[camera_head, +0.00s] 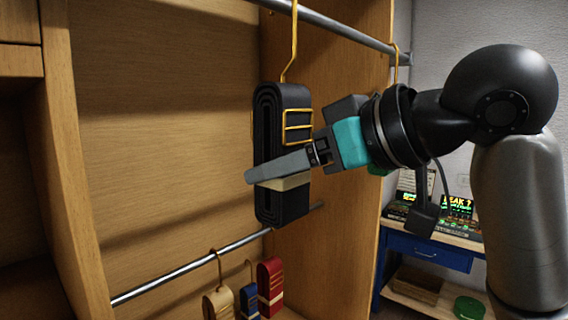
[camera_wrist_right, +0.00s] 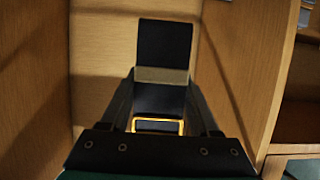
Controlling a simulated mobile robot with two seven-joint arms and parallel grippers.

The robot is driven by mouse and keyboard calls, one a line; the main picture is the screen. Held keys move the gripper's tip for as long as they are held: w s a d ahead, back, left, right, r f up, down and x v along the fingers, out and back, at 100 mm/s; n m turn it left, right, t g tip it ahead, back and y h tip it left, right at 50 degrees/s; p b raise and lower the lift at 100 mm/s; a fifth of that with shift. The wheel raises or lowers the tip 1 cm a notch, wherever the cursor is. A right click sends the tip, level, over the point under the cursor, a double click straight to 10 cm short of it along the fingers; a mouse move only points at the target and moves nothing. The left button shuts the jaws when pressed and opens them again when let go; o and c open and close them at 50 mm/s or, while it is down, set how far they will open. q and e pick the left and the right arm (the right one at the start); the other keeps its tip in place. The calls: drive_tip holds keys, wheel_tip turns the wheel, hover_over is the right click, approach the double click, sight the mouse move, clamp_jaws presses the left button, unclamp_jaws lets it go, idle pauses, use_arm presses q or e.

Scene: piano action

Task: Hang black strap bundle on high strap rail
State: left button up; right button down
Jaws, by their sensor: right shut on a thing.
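The black strap bundle (camera_head: 268,125) hangs upright inside the wooden cabinet, with a beige band around it and a gold buckle on its side. Its gold hook reaches up in front of the high strap rail (camera_head: 345,28). The hook's top is cut off by the picture edge, so I cannot tell whether it rests on the rail. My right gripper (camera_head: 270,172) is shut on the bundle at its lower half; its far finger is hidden. The right wrist view shows the bundle (camera_wrist_right: 163,45) between the fingers. My left gripper is not in view.
A lower rail (camera_head: 190,273) holds beige (camera_head: 218,303), blue (camera_head: 249,301) and red (camera_head: 270,286) bundles. Another gold hook (camera_head: 396,62) is on the high rail's right part. A cabinet side panel (camera_head: 365,150) stands behind my wrist. A blue workbench (camera_head: 428,253) is at right.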

drive_tip(key=shift+c, duration=0.2)
unclamp_jaws()
idle(0.3)
